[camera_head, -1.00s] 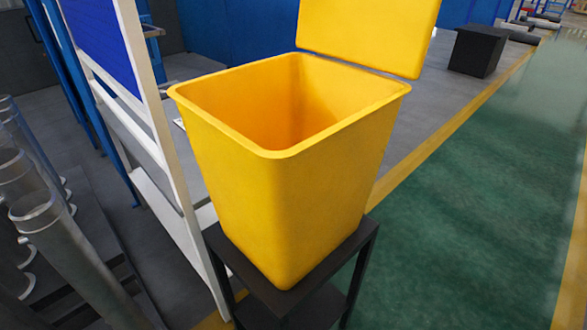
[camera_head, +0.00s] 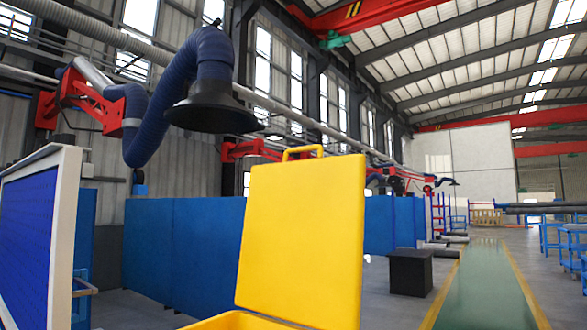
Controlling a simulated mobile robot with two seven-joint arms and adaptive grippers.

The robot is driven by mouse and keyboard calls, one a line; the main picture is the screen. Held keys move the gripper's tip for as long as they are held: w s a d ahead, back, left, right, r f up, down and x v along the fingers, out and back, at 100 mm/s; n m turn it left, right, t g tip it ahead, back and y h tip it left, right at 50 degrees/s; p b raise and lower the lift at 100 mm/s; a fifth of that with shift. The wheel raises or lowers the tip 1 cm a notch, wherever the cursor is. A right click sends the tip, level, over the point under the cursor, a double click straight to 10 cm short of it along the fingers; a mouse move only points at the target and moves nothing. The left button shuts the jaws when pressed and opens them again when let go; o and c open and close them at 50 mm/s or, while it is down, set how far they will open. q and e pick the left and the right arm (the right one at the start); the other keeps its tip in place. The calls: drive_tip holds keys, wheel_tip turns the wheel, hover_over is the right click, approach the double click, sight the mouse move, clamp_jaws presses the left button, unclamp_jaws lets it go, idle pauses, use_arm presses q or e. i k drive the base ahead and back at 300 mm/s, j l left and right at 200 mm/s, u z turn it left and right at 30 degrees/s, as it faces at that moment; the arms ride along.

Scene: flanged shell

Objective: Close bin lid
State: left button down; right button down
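The yellow bin lid (camera_head: 302,238) stands raised, nearly upright, in the middle of the head view, with a yellow handle loop on its top edge. The yellow bin (camera_head: 236,323) shows only as a strip of its rim at the bottom edge; the rest of it is below the picture. The lid is open. Neither of my grippers is in view.
A white-framed blue board (camera_head: 38,240) stands at the left. Blue partition panels (camera_head: 185,255) run behind the lid. A black box (camera_head: 410,272) sits on the floor at the right, beside the green walkway (camera_head: 482,290). A fume extraction hood (camera_head: 213,108) hangs above.

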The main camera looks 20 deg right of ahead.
sight(302, 259)
drive_tip(key=l+u, duration=0.25)
drive_tip(key=u, duration=0.15)
drive_tip(key=i+l+u, duration=0.1)
drive_tip(key=l+u, duration=0.4)
drive_tip(key=u, duration=0.25)
drive_tip(key=l+u, duration=0.15)
drive_tip(key=l, duration=0.2)
drive_tip(key=k+l+u, duration=0.15)
drive_tip(key=l, duration=0.2)
drive_tip(key=k+l+u, duration=0.15)
drive_tip(key=l, duration=0.2)
drive_tip(key=k+l, duration=0.1)
drive_tip(key=l, duration=0.25)
drive_tip(key=k+l+u, duration=0.1)
drive_tip(key=l, duration=0.25)
drive_tip(key=k+l, duration=0.1)
drive_tip(key=l, duration=0.25)
